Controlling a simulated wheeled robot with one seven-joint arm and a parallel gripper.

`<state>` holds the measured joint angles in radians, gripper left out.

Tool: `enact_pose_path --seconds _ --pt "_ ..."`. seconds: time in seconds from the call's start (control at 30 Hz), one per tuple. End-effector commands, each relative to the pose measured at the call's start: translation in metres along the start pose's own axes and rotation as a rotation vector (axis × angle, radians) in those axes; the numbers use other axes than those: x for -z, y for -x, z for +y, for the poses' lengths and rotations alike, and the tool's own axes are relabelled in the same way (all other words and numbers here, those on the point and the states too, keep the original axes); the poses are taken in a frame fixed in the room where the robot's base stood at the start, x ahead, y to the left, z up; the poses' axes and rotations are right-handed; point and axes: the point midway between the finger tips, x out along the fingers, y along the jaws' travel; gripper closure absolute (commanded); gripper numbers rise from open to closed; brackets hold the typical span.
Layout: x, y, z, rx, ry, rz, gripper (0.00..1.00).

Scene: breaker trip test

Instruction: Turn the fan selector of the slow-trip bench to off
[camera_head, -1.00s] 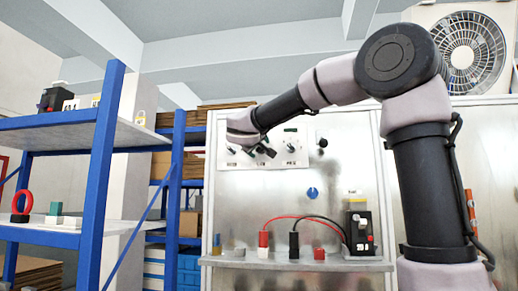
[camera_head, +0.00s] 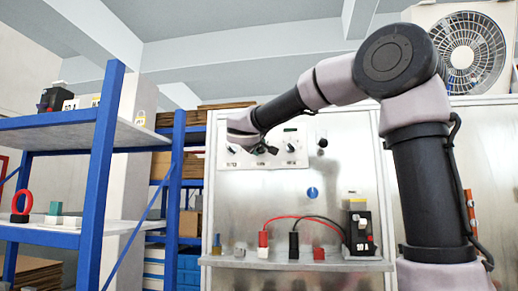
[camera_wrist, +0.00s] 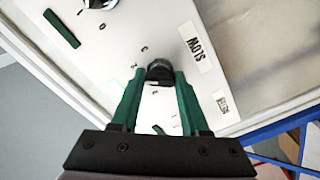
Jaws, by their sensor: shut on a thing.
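My gripper (camera_wrist: 160,80) is shut on a dark round knob (camera_wrist: 159,69) on the white control panel (camera_wrist: 100,62). The green fingers sit on either side of the knob, and its pointer is hidden. I cannot read which selector this knob is. Part of another knob (camera_wrist: 98,3) shows at the top left, near a green strip (camera_wrist: 62,28). In the head view, my gripper (camera_head: 270,150) is at the panel (camera_head: 300,160), between two dials.
A metal bench ledge (camera_head: 230,261) below carries a black breaker (camera_head: 361,232), with red and black leads and small blocks. A blue knob (camera_head: 312,193) is on the metal back plate. Blue shelving (camera_head: 105,150) stands at the left. A fan (camera_head: 468,53) is at the top right.

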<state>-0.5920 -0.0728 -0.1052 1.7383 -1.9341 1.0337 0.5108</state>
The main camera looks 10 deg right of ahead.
Motion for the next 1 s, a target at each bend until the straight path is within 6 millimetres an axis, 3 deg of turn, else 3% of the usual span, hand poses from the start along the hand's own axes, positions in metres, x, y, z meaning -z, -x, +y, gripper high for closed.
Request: enact_pose_path --seconds 1.0 --pt "-0.0007 -0.0001 -0.0008 0.002 0.937 -0.001 1.00"
